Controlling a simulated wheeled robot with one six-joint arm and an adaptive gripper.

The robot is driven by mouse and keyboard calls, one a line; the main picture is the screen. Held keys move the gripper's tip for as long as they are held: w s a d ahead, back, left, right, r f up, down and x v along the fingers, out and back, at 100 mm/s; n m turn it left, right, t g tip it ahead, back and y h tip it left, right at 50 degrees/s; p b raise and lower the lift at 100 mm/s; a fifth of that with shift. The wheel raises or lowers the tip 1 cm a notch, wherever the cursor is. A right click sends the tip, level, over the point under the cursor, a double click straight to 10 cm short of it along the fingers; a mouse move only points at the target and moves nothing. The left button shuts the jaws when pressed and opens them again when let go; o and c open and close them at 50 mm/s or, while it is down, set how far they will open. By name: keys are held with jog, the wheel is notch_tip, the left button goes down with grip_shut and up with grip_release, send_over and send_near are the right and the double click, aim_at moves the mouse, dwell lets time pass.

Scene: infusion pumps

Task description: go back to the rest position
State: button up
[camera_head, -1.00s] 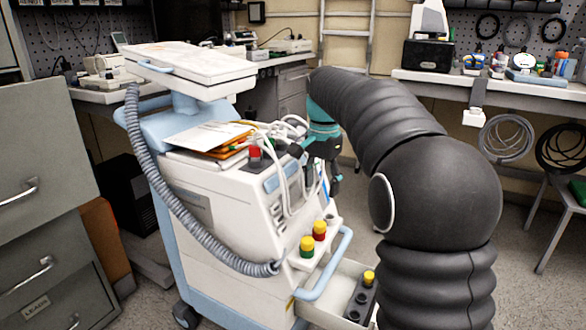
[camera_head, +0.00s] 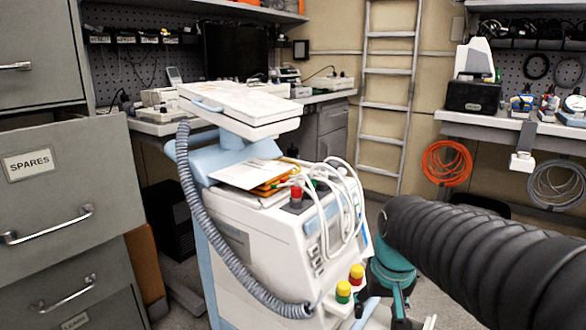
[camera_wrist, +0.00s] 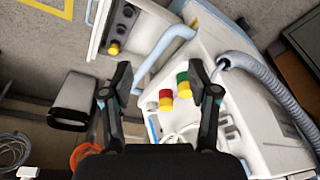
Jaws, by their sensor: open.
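My gripper (camera_wrist: 160,78) is open in the wrist view, its two dark fingers wide apart with nothing held between them. In the head view, my black arm comes in from the right; its teal wrist (camera_head: 390,272) is low beside the right side of the white and blue cart (camera_head: 245,240). The fingers there are partly cut off by the bottom edge. Two knob-like caps, one red and yellow (camera_wrist: 166,100), one green and yellow (camera_wrist: 184,85), stand on the cart beyond the fingers.
A drawer with a dark holder and a yellow cap (camera_wrist: 114,48) sticks out of the cart. A grey corrugated hose (camera_head: 205,225) hangs along the cart. Grey filing cabinets (camera_head: 75,190) stand left, a workbench (camera_head: 520,130) right, a ladder (camera_head: 388,100) behind.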

jog(key=s+r+t+p, duration=0.2)
jog(key=s, duration=1)
jog(key=shift+s+r+n+t, duration=0.25)
jog(key=shift+s+n+t, duration=0.05)
jog(key=shift+s+t, duration=0.1)
